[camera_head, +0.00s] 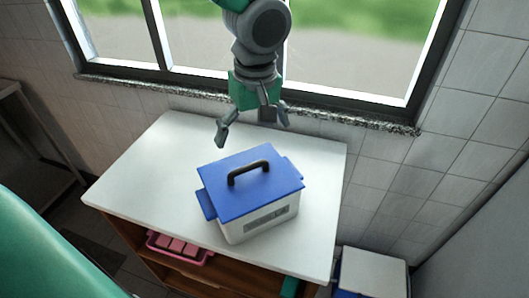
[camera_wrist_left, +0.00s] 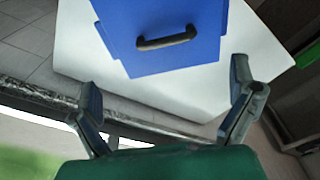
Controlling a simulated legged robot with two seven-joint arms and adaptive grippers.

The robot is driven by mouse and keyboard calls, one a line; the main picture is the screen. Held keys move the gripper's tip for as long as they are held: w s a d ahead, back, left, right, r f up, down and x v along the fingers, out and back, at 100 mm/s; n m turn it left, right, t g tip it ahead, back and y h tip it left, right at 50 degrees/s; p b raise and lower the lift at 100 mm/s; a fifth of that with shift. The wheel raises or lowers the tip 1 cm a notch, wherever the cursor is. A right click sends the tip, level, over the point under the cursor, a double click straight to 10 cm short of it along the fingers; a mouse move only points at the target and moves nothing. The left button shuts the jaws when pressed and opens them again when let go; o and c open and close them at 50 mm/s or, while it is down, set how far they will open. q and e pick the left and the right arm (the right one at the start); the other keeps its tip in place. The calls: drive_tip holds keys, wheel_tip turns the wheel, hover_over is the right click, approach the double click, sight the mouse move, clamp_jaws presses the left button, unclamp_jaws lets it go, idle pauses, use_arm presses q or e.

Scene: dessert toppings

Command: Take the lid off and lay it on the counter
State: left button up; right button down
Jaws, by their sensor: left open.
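The box (camera_head: 262,221) is white with a grey label panel and stands on the white counter (camera_head: 150,170). Its flat blue lid (camera_head: 225,174) sits on top and carries a dark arched handle (camera_head: 249,170). The lid (camera_wrist_left: 185,62) and handle (camera_wrist_left: 167,39) also show in the left wrist view. My left gripper (camera_head: 252,134) is open and empty, behind and above the box near the window side. In the left wrist view my left gripper (camera_wrist_left: 166,112) has its fingers spread wide, with the handle beyond them, apart from both. My right gripper is not in view.
The counter is bare to the left of the box. A window with a stone sill (camera_head: 340,116) lies behind it. Below are a shelf with a pink tray (camera_head: 165,250) and, at the right, another white-topped box (camera_head: 372,272). A tiled wall stands at the right.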

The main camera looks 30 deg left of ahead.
sight(250, 167)
use_arm(q)
wheel_tip(250, 167, down, 8)
drive_tip(key=shift+w+a+f, duration=0.1)
drive_tip(key=shift+a, duration=0.05)
drive_tip(key=f, duration=0.1)
drive_tip(key=a+f, duration=0.1)
drive_tip(key=f, duration=0.1)
drive_tip(key=a+f, duration=0.1)
drive_tip(key=shift+a+f, duration=0.1)
drive_tip(key=shift+f, duration=0.1)
drive_tip(key=shift+w+a+f, duration=0.15)
drive_tip(key=shift+f, duration=0.1)
drive_tip(key=shift+r, duration=0.1)
drive_tip(key=shift+d+r, duration=0.1)
drive_tip(key=shift+d, duration=0.45)
drive_tip(key=c, duration=1)
